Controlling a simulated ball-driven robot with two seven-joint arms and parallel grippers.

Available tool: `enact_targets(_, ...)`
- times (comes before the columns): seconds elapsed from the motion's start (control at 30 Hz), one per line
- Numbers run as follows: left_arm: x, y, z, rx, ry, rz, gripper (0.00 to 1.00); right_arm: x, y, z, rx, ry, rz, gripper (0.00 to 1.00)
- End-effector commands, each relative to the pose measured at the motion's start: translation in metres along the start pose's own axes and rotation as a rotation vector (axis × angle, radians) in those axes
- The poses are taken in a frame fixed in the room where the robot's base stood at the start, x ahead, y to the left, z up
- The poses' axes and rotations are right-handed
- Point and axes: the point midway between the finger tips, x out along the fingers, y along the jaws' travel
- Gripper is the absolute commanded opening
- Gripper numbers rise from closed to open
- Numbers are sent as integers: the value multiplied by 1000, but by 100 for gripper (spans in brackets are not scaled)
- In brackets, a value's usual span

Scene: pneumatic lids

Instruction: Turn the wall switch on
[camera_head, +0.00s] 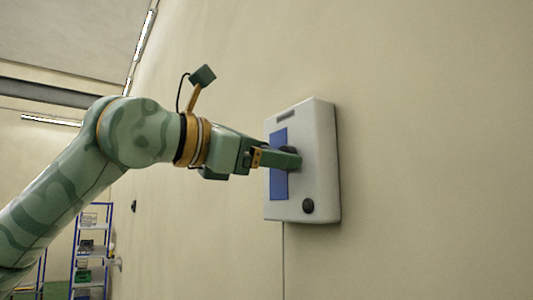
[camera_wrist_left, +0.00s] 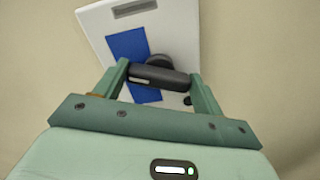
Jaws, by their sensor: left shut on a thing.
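The wall switch is a white box (camera_head: 318,160) on the beige wall, right of centre in the head view. It has a blue panel (camera_head: 278,186) on its front and a small dark round button (camera_head: 308,205) low down. My left gripper (camera_head: 286,158) reaches it from the left and partly hides its dark rotary handle. In the left wrist view, the handle (camera_wrist_left: 160,77) lies across the blue panel (camera_wrist_left: 127,45), between the two green fingers of my left gripper (camera_wrist_left: 158,80), which is shut on it. My right gripper is not in view.
A blue-framed shelf (camera_head: 90,250) with several items stands far back at lower left. The wall (camera_head: 430,150) around the switch box is bare. A thin line runs down the wall below the box.

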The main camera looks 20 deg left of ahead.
Motion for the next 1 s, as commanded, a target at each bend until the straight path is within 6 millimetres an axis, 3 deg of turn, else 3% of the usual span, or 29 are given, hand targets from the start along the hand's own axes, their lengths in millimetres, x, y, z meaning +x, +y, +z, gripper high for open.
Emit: enact_targets(1.0,0,-3,0,934,-2,3,46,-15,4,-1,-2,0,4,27)
